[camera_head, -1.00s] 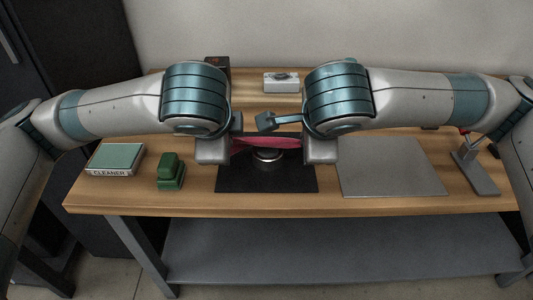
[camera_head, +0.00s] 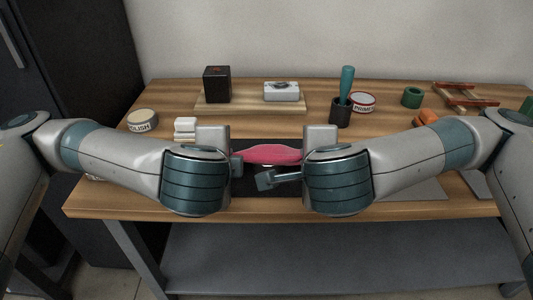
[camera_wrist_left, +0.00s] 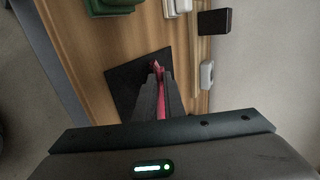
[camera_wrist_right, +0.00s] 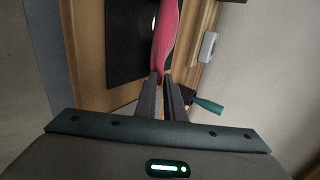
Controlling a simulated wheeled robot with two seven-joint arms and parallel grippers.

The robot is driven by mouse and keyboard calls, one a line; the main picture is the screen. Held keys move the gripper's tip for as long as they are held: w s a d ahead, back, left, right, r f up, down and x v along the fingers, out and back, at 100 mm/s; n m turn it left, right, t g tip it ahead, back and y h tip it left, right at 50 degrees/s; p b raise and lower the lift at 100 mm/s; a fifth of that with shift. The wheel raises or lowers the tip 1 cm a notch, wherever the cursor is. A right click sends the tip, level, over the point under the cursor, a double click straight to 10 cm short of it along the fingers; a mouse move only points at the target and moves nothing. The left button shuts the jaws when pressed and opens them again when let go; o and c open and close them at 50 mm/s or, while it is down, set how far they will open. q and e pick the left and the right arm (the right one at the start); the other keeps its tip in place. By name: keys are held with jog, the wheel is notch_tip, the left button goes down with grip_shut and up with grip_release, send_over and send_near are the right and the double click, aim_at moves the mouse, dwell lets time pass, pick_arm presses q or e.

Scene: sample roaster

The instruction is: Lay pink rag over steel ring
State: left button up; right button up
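The pink rag (camera_head: 272,154) is stretched between my two grippers above the dark mat (camera_head: 285,187). My left gripper (camera_wrist_left: 157,72) is shut on one end of the rag, and pink shows between and beyond its fingers. My right gripper (camera_wrist_right: 161,78) is shut on the other end, with the rag (camera_wrist_right: 166,35) running away from its fingertips. I cannot make out the steel ring now; the rag and my arms cover that part of the mat in the head view. I cannot tell whether the rag touches the ring.
Behind stand a black box (camera_head: 217,84), a white device (camera_head: 282,91), a dark cup (camera_head: 340,112) with a teal-handled tool, and a primer tin (camera_head: 363,102). A polish tin (camera_head: 142,119) and white blocks (camera_head: 185,127) are at left. Wooden racks (camera_head: 466,96) are at right.

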pick_arm(q)
jog(key=o, duration=0.5)
pick_arm(e)
jog(key=o, duration=0.5)
